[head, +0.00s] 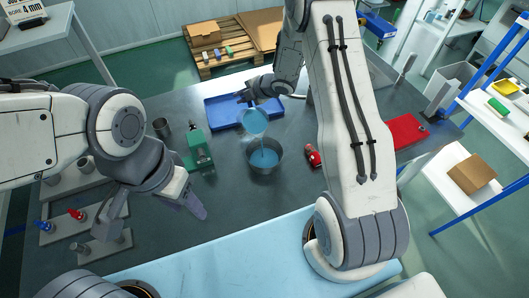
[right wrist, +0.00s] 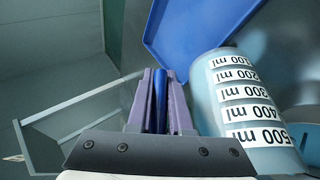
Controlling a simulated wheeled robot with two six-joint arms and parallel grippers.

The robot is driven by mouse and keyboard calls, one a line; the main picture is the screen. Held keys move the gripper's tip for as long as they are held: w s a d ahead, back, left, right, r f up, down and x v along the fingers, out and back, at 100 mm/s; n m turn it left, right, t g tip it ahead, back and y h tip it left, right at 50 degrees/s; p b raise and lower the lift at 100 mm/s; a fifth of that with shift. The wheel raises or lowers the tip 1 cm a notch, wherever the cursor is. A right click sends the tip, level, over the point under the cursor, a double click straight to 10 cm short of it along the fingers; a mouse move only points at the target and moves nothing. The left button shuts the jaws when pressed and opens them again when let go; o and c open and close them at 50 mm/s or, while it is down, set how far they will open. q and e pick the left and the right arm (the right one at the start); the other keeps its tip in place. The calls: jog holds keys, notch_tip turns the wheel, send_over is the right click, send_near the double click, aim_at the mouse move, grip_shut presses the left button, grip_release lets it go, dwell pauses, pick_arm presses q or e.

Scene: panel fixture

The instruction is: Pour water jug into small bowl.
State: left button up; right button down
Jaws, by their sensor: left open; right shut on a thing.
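The water jug (head: 254,121) is a clear measuring jug with blue water, tilted over the small bowl in the head view. In the right wrist view the jug (right wrist: 245,100) shows its millilitre scale upside down. My right gripper (head: 247,95) is shut on the jug's blue handle (right wrist: 161,88). The small bowl (head: 281,168) is grey metal, stands upright on the table below the jug, and has blue water in it. A thin pale stream seems to run between jug and bowl. My left gripper (head: 196,207) is open and empty, left of the bowl and nearer to me.
A blue tray (head: 222,112) lies behind the bowl. A red object (head: 314,156) lies right of the bowl. A red tray (head: 406,131) lies further right.

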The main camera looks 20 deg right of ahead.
jog(key=shift+s+r+t+b, duration=0.55)
jog(key=shift+t+b, duration=0.25)
jog(key=shift+b, duration=1.85)
dwell(1.0)
jog(key=shift+w+r, duration=0.1)
